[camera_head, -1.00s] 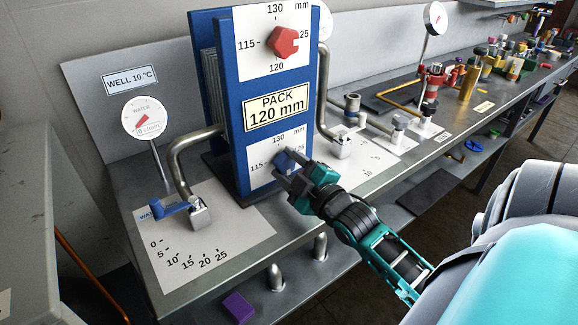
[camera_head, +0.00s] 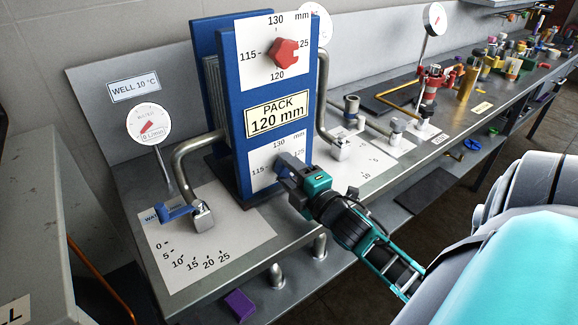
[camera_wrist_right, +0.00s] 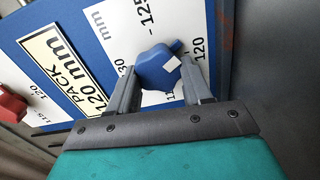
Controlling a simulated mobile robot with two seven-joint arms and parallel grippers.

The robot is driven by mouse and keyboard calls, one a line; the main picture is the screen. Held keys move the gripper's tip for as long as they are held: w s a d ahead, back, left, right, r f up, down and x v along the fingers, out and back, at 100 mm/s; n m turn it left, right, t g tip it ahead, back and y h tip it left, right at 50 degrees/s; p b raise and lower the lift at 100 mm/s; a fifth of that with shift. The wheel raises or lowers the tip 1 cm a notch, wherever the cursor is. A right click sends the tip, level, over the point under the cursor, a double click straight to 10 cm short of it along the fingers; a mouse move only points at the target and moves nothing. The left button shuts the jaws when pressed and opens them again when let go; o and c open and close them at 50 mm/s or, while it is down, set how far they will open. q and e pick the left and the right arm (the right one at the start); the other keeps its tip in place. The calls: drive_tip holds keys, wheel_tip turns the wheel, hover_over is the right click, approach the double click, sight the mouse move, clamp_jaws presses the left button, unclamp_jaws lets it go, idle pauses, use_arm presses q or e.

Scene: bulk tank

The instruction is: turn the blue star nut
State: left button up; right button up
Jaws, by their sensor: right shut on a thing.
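The blue star nut (camera_wrist_right: 156,68) sits on the lower white dial of the blue plate pack (camera_head: 235,130). My right gripper (camera_wrist_right: 160,88) is shut on it, with one finger on each side of the nut in the right wrist view. In the head view my right gripper (camera_head: 290,170) covers most of the nut and part of the lower dial (camera_head: 262,172). The dial carries marks such as 115, 120, 125 and 130 mm. My left gripper is not in view.
A red star nut (camera_head: 285,52) is on the upper dial, above a "PACK 120 mm" label (camera_head: 275,114). A blue-handled valve (camera_head: 185,212) and a round water gauge (camera_head: 149,124) stand at left. Pipes flank the pack. A purple block (camera_head: 240,304) lies below.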

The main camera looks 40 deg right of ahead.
drive_tip(key=n, duration=0.2)
drive_tip(key=shift+n, duration=0.4)
drive_tip(key=n, duration=0.3)
drive_tip(key=shift+f+n, duration=0.15)
drive_tip(key=shift+n, duration=0.15)
drive_tip(key=n, duration=0.4)
drive_tip(key=shift+d+n, duration=0.1)
drive_tip(key=shift+n, duration=0.2)
drive_tip(key=n, duration=0.4)
drive_tip(key=shift+d, duration=0.1)
drive_tip(key=n, duration=0.7)
drive_tip(key=shift+d, duration=0.1)
drive_tip(key=n, duration=0.4)
drive_tip(key=shift+d+p, duration=0.1)
drive_tip(key=shift+p, duration=0.25)
drive_tip(key=shift+n, duration=2)
